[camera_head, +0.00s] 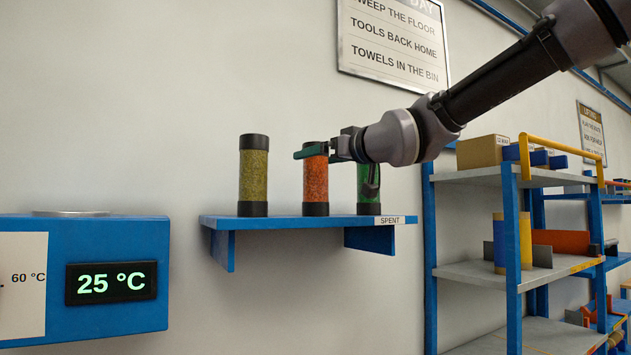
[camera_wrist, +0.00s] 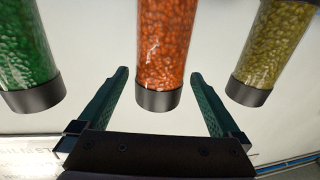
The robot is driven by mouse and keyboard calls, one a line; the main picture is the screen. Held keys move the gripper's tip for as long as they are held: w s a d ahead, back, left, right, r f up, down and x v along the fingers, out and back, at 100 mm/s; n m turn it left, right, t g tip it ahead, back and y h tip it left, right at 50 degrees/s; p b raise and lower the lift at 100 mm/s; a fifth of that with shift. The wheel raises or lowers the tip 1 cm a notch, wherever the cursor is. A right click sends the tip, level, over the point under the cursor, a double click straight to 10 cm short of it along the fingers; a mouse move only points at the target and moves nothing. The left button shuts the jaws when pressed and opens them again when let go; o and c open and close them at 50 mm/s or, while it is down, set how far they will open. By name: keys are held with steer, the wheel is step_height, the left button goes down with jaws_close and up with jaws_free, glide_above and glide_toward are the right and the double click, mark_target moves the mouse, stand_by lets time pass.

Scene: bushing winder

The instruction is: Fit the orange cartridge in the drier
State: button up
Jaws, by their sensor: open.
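The orange cartridge (camera_head: 316,181) stands upright on the blue wall shelf labelled SPENT (camera_head: 290,221), between a yellow and a green cartridge. It has dark end caps. My gripper (camera_head: 306,152) is at its upper part. In the wrist view my gripper (camera_wrist: 158,95) is open, with one green finger on each side of the orange cartridge (camera_wrist: 164,45) and gaps on both sides. A blue box with a 25 °C display (camera_head: 112,282) stands at the lower left, with a round metal rim (camera_head: 72,213) on top; I cannot tell whether this is the drier.
The yellow cartridge (camera_head: 253,178) stands to the left and the green cartridge (camera_head: 369,187) to the right, partly behind my gripper. A blue and grey rack (camera_head: 480,272) stands at the right. The wall between box and shelf is bare.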

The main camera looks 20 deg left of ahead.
steer(key=shift+x, duration=1)
steer(key=shift+r, duration=0.1)
jaws_close()
